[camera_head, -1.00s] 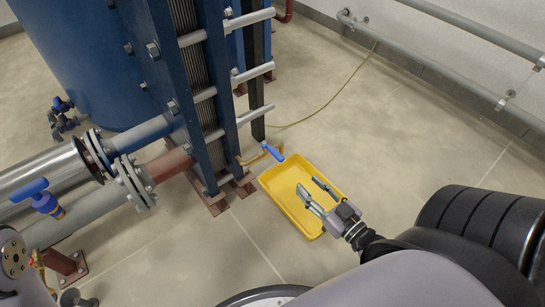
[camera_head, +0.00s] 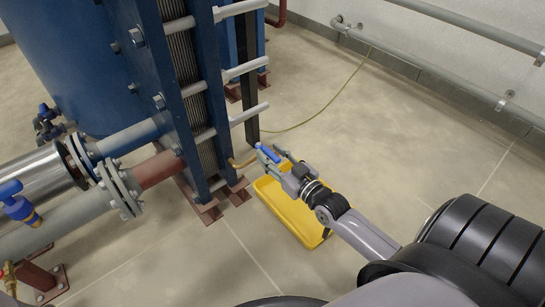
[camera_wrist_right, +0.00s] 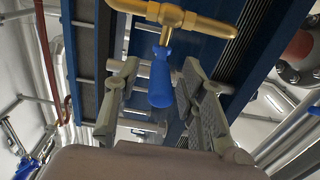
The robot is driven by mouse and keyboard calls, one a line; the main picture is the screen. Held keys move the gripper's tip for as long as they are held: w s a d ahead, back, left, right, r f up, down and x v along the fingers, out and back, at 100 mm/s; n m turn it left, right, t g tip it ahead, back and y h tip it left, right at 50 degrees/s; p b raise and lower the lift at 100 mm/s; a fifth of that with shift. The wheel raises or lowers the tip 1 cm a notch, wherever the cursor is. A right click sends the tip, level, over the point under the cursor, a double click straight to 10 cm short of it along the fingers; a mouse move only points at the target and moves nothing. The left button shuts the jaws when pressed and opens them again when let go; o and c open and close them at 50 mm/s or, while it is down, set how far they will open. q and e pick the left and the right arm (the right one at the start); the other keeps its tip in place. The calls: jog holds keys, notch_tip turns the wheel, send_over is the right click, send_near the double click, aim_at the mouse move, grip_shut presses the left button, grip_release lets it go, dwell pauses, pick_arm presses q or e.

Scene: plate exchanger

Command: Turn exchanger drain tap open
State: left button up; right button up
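The drain tap has a blue lever handle (camera_head: 268,154) on a brass pipe (camera_head: 243,163) at the foot of the plate exchanger (camera_head: 192,75). In the right wrist view the blue handle (camera_wrist_right: 161,80) hangs from the brass tap body (camera_wrist_right: 172,17). My right gripper (camera_head: 275,163) is at the handle. In the right wrist view its two fingers (camera_wrist_right: 160,75) stand apart on either side of the handle, with gaps visible, so it is open around it. My left gripper is not in view.
A yellow tray (camera_head: 295,218) lies on the floor under the tap and my right forearm. A blue tank (camera_head: 65,60) and large pipes (camera_head: 75,210) fill the left. A thin hose (camera_head: 325,105) runs along the floor. The floor at right is clear.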

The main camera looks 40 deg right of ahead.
jog(key=shift+c, duration=0.2)
grip_shut()
dwell(0.6)
